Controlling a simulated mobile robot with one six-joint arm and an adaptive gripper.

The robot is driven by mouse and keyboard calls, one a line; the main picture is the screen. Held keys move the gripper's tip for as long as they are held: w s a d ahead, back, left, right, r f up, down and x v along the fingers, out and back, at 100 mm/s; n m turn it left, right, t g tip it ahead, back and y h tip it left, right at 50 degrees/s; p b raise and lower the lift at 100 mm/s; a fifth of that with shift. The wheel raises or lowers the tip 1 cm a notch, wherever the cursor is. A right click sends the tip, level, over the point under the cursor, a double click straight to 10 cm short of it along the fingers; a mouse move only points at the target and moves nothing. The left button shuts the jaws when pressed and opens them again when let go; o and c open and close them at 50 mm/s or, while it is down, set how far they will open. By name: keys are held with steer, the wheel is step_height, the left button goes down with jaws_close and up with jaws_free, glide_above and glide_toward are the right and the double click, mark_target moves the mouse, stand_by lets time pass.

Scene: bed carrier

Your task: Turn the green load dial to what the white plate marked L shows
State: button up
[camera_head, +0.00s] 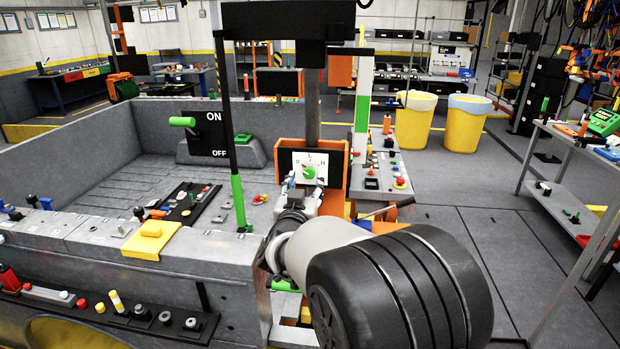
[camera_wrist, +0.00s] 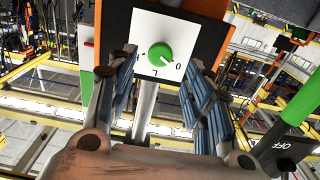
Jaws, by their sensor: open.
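The green load dial (camera_head: 309,173) is a small round knob on a white square plate (camera_head: 325,160) with small letters around it, set on an orange-and-black housing. In the wrist view the green dial (camera_wrist: 160,54) is ahead of my gripper, and its plate (camera_wrist: 194,26) shows upside down with an L and a 0 near the knob. My gripper (camera_head: 304,185) is just in front of the dial; in the wrist view its blue-grey fingers (camera_wrist: 162,76) stand apart on both sides below the knob, empty. No separate plate marked L can be made out.
A grey post (camera_head: 312,105) rises behind the dial housing. A green-and-black vertical bar (camera_head: 236,160) stands left of it. A green lever (camera_head: 182,122) sits by an ON/OFF panel. A console (camera_head: 375,182) with buttons lies right; yellow bins (camera_head: 466,125) stand farther back.

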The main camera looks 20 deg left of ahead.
mark_target(309, 173)
steer(key=shift+x, duration=2.35)
steer(key=shift+d, duration=0.1)
steer(key=shift+c, duration=0.4)
steer(key=c, duration=0.9)
